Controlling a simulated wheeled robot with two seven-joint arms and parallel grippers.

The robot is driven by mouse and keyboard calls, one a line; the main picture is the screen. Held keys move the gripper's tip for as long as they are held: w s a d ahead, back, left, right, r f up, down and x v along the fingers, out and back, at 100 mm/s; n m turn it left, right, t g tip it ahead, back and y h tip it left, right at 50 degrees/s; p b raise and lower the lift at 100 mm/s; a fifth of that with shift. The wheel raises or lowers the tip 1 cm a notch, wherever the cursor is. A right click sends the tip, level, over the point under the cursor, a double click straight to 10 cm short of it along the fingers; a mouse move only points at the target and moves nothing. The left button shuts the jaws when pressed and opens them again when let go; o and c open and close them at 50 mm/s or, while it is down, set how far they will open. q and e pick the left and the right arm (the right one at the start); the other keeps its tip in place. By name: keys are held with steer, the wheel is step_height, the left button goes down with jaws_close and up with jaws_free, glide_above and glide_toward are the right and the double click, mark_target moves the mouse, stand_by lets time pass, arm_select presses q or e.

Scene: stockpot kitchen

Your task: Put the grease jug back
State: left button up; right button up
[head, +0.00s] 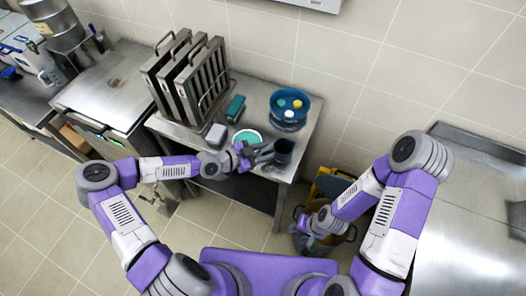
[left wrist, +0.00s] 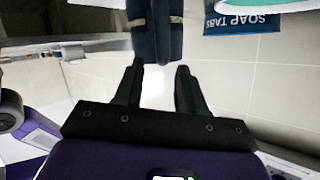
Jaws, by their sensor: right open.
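The dark jug (head: 284,148), which I take for the grease jug, stands near the front right of the steel table. My left gripper (head: 262,154) is beside it, on its left. In the left wrist view, my left gripper's fingers (left wrist: 160,90) are apart with a bright empty gap between them. A dark piece with a pale band (left wrist: 155,30), likely part of the jug, is just beyond the fingertips; whether they touch it I cannot tell. My right gripper (head: 306,226) is open, low by a pot on the floor.
The steel table (head: 225,160) also holds upright metal filter panels (head: 190,75), a green-lidded tub (head: 247,136), a green box (head: 235,108) and a blue bowl (head: 289,118) with coloured items. The pot (head: 340,238) and a yellow bucket (head: 330,184) stand right of the table.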

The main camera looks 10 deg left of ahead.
arm_select(q)
steer(key=shift+r+p, duration=0.2)
steer(key=shift+p, duration=0.1)
steer(key=shift+s+a, duration=0.15)
steer(key=shift+a, duration=0.2)
steer(key=b+v, duration=0.2)
steer(key=v, duration=0.9)
steer(key=shift+s, duration=0.1)
